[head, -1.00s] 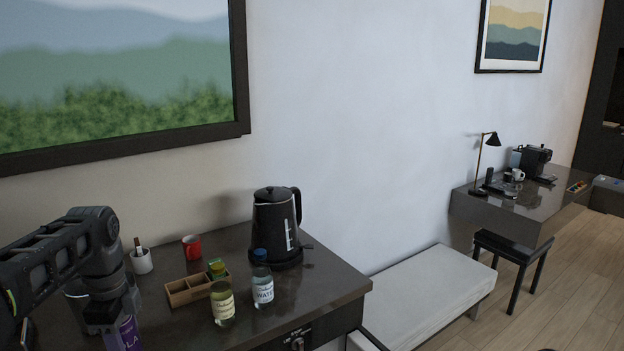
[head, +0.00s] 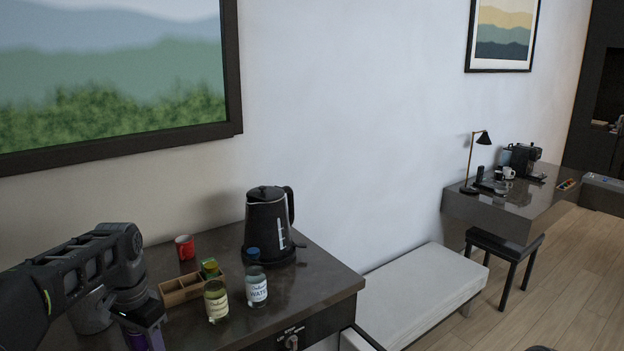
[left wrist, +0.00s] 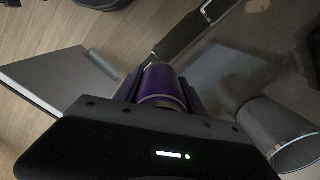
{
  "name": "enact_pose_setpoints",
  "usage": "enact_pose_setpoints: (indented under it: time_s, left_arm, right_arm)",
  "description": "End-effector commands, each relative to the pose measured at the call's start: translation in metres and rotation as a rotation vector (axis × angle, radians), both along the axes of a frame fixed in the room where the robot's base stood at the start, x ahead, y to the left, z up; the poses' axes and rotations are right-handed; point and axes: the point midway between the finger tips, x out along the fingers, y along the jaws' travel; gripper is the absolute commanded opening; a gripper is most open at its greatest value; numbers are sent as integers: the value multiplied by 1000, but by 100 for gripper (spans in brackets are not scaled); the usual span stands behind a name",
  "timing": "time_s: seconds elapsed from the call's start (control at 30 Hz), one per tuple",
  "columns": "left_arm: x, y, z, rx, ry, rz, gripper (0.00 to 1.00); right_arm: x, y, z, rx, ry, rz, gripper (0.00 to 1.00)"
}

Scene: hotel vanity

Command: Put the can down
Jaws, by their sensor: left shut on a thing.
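The purple can (head: 150,340) shows low at the left in the head view, under my left gripper (head: 143,326). In the left wrist view the purple can (left wrist: 161,88) sits between the two fingers of my left gripper (left wrist: 160,92), which is shut on it. The can's lower part is cut off in the head view, so I cannot tell whether it touches the counter (head: 340,284). My right gripper is not in view.
A wooden tray (head: 172,298), a yellowish bottle (head: 216,302), a water bottle (head: 257,290), a red mug (head: 185,247) and a black kettle (head: 266,228) stand on the counter. A grey cylindrical container (left wrist: 280,135) is beside the gripper. The counter's right end is clear.

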Motion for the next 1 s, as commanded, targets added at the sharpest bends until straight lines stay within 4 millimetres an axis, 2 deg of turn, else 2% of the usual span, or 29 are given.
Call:
enact_pose_setpoints:
  time_s: [0.1, 0.23, 0.3, 0.43, 0.6, 1.0]
  left_arm:
    - [9, -32, -26, 0, 5, 218, 0]
    - [14, -72, -57, 0, 5, 407, 0]
    - [12, -96, -73, 0, 4, 443, 0]
    - [6, -125, -90, -1, 1, 388, 0]
    - [5, -140, -94, -1, -1, 352, 0]
    - [5, -140, -93, -1, 0, 352, 0]
  right_arm:
    - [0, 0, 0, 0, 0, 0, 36]
    - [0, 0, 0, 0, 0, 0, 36]
    - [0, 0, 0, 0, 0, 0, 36]
    - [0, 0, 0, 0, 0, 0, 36]
    - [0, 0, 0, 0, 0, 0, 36]
    - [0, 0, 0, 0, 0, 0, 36]
